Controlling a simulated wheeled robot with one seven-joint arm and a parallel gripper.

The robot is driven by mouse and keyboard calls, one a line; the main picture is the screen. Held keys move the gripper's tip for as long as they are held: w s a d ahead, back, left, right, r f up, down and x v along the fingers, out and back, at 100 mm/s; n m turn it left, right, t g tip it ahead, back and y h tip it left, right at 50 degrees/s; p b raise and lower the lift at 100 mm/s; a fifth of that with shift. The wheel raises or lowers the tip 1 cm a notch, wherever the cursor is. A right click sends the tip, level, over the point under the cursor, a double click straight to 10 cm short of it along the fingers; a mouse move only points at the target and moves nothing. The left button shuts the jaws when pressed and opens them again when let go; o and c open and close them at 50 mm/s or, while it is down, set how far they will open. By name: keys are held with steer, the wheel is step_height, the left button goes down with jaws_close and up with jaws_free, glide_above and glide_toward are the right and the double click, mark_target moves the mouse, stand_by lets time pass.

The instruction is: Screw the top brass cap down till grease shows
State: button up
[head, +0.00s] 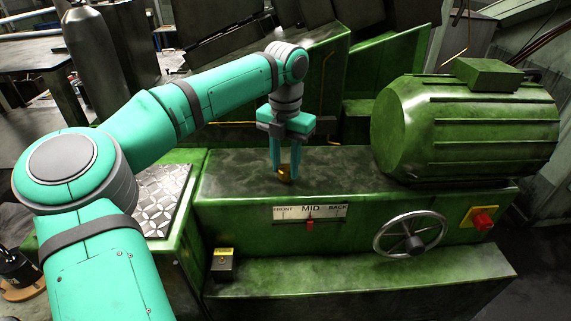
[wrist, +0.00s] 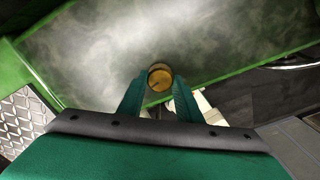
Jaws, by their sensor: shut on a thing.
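The brass cap (head: 284,174) stands on the flat green top of the machine, near its front edge. In the wrist view the brass cap (wrist: 160,77) shows as a round gold disc with a dark mark on its top. My gripper (head: 285,168) points straight down over it, and its two teal fingers close on the cap's sides. In the wrist view the fingertips of my gripper (wrist: 160,85) meet the cap from left and right. No grease can be made out around the cap. The cap's lower part is hidden.
A large green motor (head: 460,125) stands on the right of the machine top. A FRONT-MID-BACK scale plate (head: 310,212), a handwheel (head: 410,233) and a red switch (head: 483,219) are on the front face. A diamond-patterned plate (head: 160,200) lies left. The top around the cap is clear.

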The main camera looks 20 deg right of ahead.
mark_target(285, 168)
steer(key=shift+w+r+m, duration=0.1)
steer(key=shift+r+m, duration=0.05)
steer(key=shift+m, duration=0.45)
steer(key=o, duration=1)
steer(key=shift+o, duration=0.2)
step_height(285, 168, up, 11)
steer(key=shift+f, duration=0.2)
